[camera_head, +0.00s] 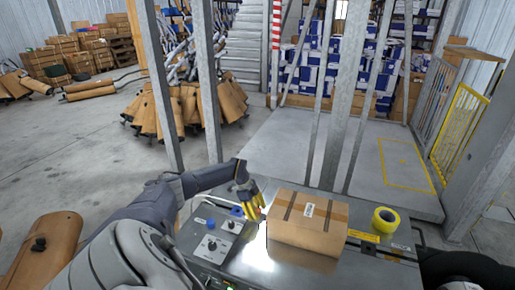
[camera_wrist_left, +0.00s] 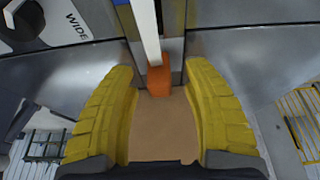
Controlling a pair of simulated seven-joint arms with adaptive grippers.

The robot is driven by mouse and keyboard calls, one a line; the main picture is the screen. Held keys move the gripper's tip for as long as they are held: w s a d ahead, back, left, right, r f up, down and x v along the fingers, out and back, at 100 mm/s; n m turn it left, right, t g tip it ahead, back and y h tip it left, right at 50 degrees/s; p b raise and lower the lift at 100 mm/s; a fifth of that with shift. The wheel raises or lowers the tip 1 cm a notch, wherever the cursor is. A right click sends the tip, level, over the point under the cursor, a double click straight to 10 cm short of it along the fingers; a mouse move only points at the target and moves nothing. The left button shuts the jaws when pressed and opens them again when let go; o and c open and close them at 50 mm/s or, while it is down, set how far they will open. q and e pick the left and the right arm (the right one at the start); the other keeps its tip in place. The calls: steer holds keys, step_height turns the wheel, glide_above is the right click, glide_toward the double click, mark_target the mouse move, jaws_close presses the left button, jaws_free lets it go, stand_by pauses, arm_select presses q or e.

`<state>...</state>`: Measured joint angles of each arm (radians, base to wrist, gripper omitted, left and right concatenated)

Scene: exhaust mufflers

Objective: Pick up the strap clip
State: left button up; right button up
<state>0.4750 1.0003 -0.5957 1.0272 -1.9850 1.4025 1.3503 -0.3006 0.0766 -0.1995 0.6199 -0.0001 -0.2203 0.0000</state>
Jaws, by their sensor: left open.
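My left gripper (camera_head: 252,204) is over the metal worktop, just left of the cardboard box. In the left wrist view its two yellow fingers (camera_wrist_left: 159,72) stand apart, with no finger closed on anything. A small orange piece (camera_wrist_left: 159,80) shows between the fingertips, at the end of a pale bar (camera_wrist_left: 147,28). I cannot tell for sure whether this is the strap clip. In the head view the fingers hide that spot. My right gripper is not in view.
The taped cardboard box (camera_head: 308,222) and a yellow tape roll (camera_head: 386,219) sit on the worktop (camera_head: 258,258). A control panel with knobs (camera_head: 212,247) lies left of the box. Upright metal posts (camera_head: 208,85) stand behind the worktop.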

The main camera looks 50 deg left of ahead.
arm_select(q)
steer(key=shift+d+f, duration=0.1)
steer(key=shift+f, duration=0.15)
jaws_close()
stand_by(0.3)
